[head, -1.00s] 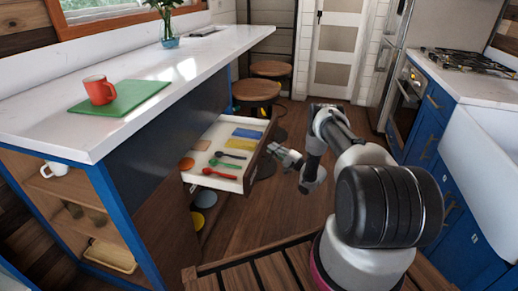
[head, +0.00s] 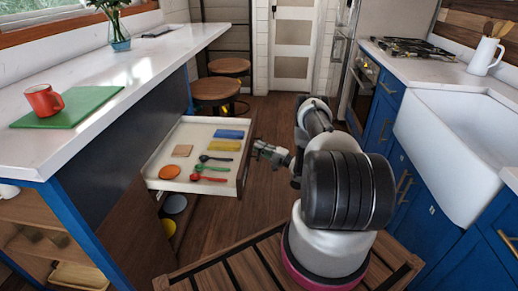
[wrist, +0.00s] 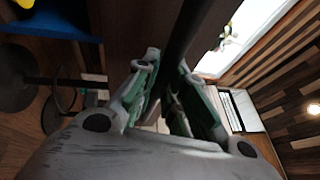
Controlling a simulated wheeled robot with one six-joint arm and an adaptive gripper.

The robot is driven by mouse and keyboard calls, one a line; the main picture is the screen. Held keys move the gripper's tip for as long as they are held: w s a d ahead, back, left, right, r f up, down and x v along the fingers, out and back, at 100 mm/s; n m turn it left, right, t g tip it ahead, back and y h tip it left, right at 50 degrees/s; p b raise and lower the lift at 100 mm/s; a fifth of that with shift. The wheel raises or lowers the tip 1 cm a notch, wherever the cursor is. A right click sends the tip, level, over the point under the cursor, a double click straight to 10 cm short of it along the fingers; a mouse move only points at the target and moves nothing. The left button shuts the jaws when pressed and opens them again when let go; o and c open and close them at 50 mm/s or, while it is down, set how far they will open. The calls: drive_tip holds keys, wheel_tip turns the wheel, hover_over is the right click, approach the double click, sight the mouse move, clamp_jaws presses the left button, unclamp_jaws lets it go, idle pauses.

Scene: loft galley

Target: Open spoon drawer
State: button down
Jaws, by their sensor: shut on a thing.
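My gripper (head: 260,150) is at the outer face of the drawer front. In the wrist view, my gripper's green-padded fingers (wrist: 174,98) are shut around a dark bar (wrist: 185,28), which looks like the drawer handle. The grip itself is too small to make out in the head view.
The drawer also holds an orange disc (head: 170,172), a tan square (head: 182,150), and blue (head: 229,134) and yellow (head: 223,146) pieces. Stools (head: 216,90) stand beyond it. A red mug (head: 43,100) sits on a green board (head: 85,107).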

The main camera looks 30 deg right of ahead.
drive_tip(key=c, duration=1.5)
unclamp_jaws()
drive_tip(key=shift+o, duration=0.2)
drive_tip(key=v, duration=1.2)
